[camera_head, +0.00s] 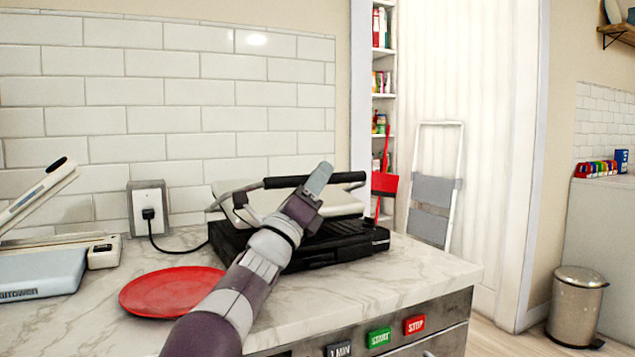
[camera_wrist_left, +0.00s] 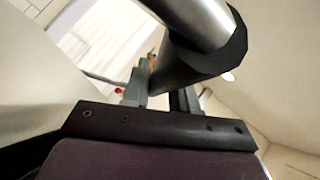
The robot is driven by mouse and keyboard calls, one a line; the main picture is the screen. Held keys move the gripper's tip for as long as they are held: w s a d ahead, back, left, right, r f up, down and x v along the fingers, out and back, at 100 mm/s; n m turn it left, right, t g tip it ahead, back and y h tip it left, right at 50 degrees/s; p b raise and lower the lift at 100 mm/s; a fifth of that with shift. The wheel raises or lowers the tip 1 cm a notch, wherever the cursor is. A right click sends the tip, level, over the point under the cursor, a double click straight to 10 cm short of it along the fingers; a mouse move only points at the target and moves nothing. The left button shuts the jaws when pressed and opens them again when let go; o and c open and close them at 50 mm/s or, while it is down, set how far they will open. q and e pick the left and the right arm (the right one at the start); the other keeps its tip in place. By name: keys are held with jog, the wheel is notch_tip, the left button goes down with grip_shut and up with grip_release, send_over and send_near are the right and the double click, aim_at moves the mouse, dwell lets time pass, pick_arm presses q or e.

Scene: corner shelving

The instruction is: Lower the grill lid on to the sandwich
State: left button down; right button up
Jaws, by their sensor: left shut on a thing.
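The contact grill stands on the marble counter, with a black base (camera_head: 350,242) and a pale lid (camera_head: 345,206). The lid is raised above the base at its front, and its dark handle bar (camera_head: 283,182) runs across the front. My left gripper (camera_head: 318,181) is shut on the handle; its arm crosses in front of the grill and hides part of lid and base. In the left wrist view the thick dark handle (camera_wrist_left: 185,68) passes by the fingers (camera_wrist_left: 160,92). I cannot see a sandwich. My right gripper is not in view.
A red plate (camera_head: 160,291) lies on the counter left of my arm. A wall socket (camera_head: 149,207) with a black cord is behind it, and a pale blue appliance (camera_head: 45,270) stands at far left. Start and stop buttons (camera_head: 379,337) are on the counter front.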

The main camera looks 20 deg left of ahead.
pick_arm(q)
jog(key=c, duration=1)
grip_release()
jog(key=shift+s+a+r, duration=0.1)
